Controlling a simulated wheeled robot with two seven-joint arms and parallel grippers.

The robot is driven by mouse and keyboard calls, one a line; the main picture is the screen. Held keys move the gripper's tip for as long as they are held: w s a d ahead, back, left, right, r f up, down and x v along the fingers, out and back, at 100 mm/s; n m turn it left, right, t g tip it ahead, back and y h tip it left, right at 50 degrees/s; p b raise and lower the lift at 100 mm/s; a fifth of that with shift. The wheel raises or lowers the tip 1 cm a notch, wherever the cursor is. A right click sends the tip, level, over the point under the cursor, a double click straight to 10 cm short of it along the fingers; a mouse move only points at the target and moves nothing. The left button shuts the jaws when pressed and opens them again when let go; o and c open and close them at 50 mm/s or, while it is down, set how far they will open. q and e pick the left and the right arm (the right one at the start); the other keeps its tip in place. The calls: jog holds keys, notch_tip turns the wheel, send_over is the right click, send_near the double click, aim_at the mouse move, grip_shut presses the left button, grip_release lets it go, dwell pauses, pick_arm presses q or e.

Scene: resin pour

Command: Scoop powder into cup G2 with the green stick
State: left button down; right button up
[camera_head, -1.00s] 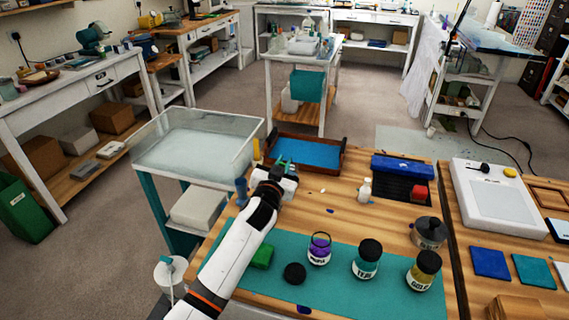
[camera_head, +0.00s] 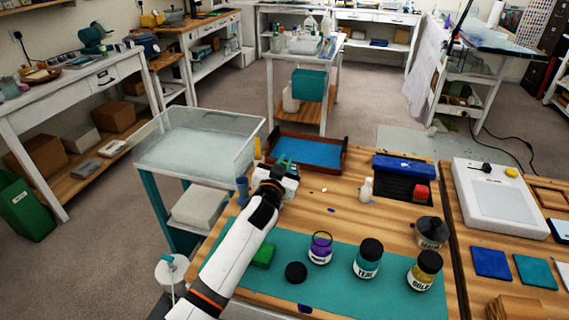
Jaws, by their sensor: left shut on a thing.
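My left gripper (camera_head: 281,166) is at the back left of the wooden bench, in front of the blue-lined tray. Its fingers show small and green-teal at the tip; it is shut on a thin green piece that looks like the green stick, though the stick is hard to tell from the fingers. An open jar of purple powder (camera_head: 320,250) stands on the teal mat, with a black lid (camera_head: 296,272) beside it. Cup G2 cannot be made out; my arm and wrist cover part of that area. My right gripper is out of view.
Capped teal (camera_head: 367,260) and gold (camera_head: 424,271) jars stand on the teal mat (camera_head: 345,292). A green block (camera_head: 263,256) lies beside my arm. Mid-bench is mostly clear.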

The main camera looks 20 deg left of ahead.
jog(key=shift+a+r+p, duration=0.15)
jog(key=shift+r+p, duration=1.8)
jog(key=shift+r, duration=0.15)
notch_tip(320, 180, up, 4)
jog(key=p, duration=0.4)
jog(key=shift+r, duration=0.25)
